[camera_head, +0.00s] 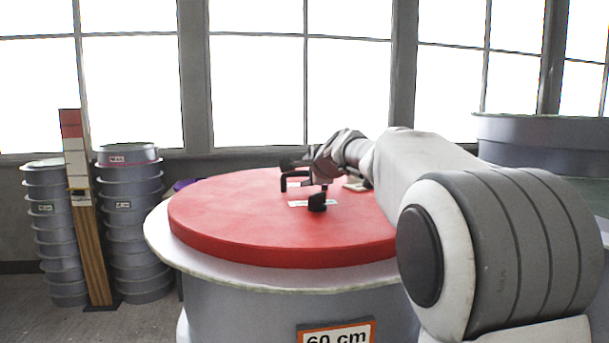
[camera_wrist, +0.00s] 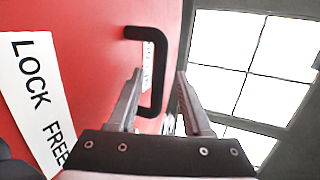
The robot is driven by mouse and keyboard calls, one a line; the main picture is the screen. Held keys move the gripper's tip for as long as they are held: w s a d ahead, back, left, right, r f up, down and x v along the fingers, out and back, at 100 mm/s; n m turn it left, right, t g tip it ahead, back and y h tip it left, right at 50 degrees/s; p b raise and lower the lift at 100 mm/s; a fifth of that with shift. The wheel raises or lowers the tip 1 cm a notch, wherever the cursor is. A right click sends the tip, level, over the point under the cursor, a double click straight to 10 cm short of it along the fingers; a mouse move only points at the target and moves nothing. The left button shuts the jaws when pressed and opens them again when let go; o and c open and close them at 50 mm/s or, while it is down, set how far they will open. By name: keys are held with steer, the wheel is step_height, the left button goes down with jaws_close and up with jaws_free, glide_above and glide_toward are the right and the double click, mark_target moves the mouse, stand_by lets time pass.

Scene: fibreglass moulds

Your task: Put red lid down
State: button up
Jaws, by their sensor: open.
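The red lid (camera_head: 240,220) is a thick round disc lying flat, seen on top of the pale rim of a grey round mould (camera_head: 260,305) labelled 60 cm. In the wrist view the lid (camera_wrist: 95,60) fills the left side, with a white LOCK FREE label (camera_wrist: 38,95). Its black C-shaped handle (camera_wrist: 158,60) stands out from the red face. My gripper (camera_wrist: 160,72) is open, its two grey fingers apart, with the handle's bar showing between their tips. In the head view my gripper (camera_head: 305,188) is low over the middle of the lid; the exact finger contact is hidden.
Two stacks of grey round moulds (camera_head: 45,235) (camera_head: 137,235) stand at the left with an upright measuring board (camera_head: 80,210) between them. A large grey mould (camera_head: 550,140) stands at the back right. Windows line the back wall.

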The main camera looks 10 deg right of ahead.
steer(key=b+v, duration=0.2)
steer(key=v, duration=0.9)
steer(key=shift+s, duration=0.15)
